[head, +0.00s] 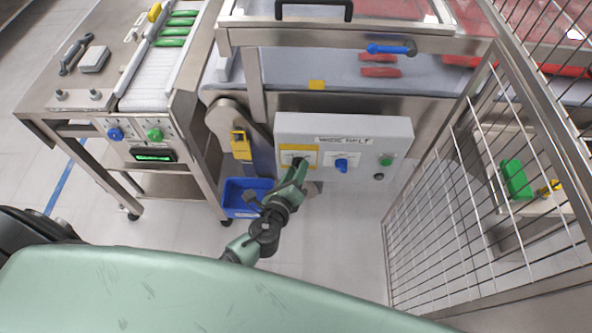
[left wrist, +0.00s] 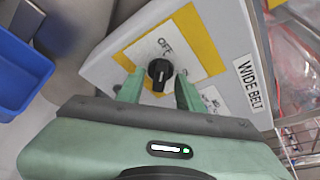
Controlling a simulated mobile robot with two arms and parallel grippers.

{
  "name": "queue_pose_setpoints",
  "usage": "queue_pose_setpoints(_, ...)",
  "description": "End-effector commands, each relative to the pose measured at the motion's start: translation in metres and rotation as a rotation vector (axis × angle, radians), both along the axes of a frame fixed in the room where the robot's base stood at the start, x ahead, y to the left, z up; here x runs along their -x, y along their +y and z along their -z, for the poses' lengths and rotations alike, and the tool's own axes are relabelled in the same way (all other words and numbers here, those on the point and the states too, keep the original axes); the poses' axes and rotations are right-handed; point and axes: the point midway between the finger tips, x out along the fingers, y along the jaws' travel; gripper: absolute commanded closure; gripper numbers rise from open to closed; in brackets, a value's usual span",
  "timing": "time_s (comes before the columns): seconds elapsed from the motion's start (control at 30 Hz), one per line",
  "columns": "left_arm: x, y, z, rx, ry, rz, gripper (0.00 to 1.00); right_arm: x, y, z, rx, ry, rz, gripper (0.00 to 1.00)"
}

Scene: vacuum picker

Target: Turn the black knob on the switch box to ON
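The grey switch box (head: 360,133), labelled WIDE BELT, hangs below the belt table. Its black knob (left wrist: 160,71) sits on a white plate (left wrist: 186,48) with a yellow border, and the word OFF is readable beside it. A second label near the right finger is partly hidden and not readable. My left gripper (left wrist: 159,82) is open, with one finger on each side of the knob. Gaps seem to show between fingers and knob; contact cannot be told. In the head view my left gripper (head: 298,168) covers most of the knob. My right gripper is not in view.
A blue knob (head: 341,165) and a green button (head: 386,160) are on the same box to the right. A blue bin (head: 238,197) stands below left. A wire mesh fence (head: 450,190) closes the right side. A conveyor (head: 160,75) is at left.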

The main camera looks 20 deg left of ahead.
Motion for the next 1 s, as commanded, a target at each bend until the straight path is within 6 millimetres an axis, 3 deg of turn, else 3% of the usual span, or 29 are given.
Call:
queue_pose_setpoints(0.07,0.0,0.0,0.0,0.001,0.0,0.0,0.66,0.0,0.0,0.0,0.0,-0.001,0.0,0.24)
queue_pose_setpoints(0.2,0.0,0.0,0.0,0.001,0.0,0.0,1.0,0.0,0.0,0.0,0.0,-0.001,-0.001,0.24)
queue_pose_setpoints(0.57,0.0,-0.001,-0.003,-0.043,0.014,-0.001,1.0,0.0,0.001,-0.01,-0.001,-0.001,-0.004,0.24)
queue_pose_setpoints(1.0,0.0,-0.003,-0.008,-0.359,0.106,0.0,1.0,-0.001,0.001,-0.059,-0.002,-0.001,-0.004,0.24)
